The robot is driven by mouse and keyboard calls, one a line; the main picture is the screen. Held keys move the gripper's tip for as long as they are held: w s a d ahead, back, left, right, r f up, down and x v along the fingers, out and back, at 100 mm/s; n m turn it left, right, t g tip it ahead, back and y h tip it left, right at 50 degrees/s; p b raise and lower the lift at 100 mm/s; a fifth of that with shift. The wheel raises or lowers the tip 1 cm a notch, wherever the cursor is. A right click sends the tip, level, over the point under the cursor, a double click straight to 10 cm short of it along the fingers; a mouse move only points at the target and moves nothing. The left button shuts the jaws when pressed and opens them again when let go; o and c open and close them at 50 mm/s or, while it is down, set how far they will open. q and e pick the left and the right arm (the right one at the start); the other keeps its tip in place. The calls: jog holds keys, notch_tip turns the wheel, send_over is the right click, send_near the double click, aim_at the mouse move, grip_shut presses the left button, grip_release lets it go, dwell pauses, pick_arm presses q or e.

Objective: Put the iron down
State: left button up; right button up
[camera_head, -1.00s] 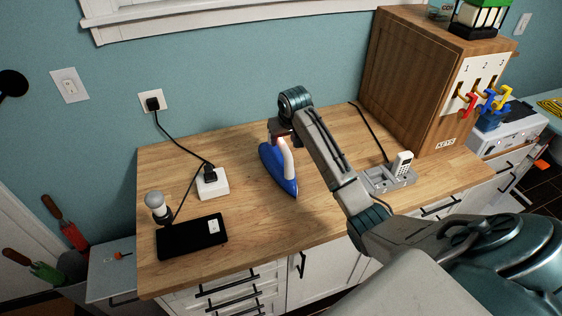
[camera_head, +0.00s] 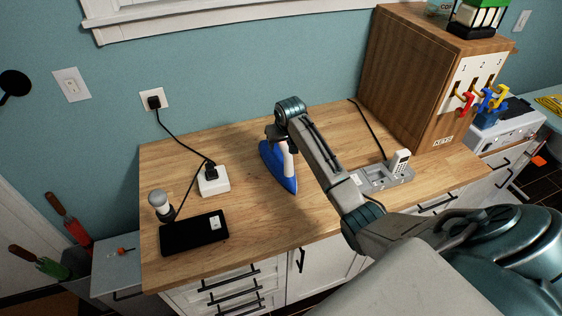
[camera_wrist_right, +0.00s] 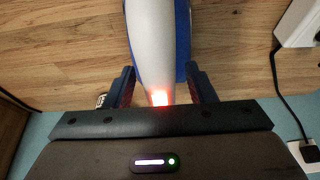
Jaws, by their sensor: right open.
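The iron has a blue body (camera_head: 272,170) and a white handle (camera_head: 288,163). It rests on the wooden countertop (camera_head: 240,245), near the middle. My right gripper (camera_head: 280,138) is at the back end of the handle. In the right wrist view my right gripper (camera_wrist_right: 160,88) is open, with one finger on each side of the white handle (camera_wrist_right: 151,45) and small gaps between. A red glow shows on the handle between the fingers. Part of the iron's blue body (camera_wrist_right: 183,38) shows beside it. My left gripper is not in view.
A white socket block (camera_head: 214,181), a black phone-like slab (camera_head: 190,236) and a bulb-like lamp (camera_head: 160,204) stand left of the iron. A grey tray with a white handset (camera_head: 400,162) and a wooden key cabinet (camera_head: 405,75) are on the right. Bare countertop surrounds the iron.

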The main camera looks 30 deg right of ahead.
jog(key=shift+f, duration=0.1)
grip_shut()
dwell(1.4)
jog(key=shift+w+r, duration=0.1)
jog(key=shift+r, duration=0.15)
jog(key=shift+d+f, duration=0.1)
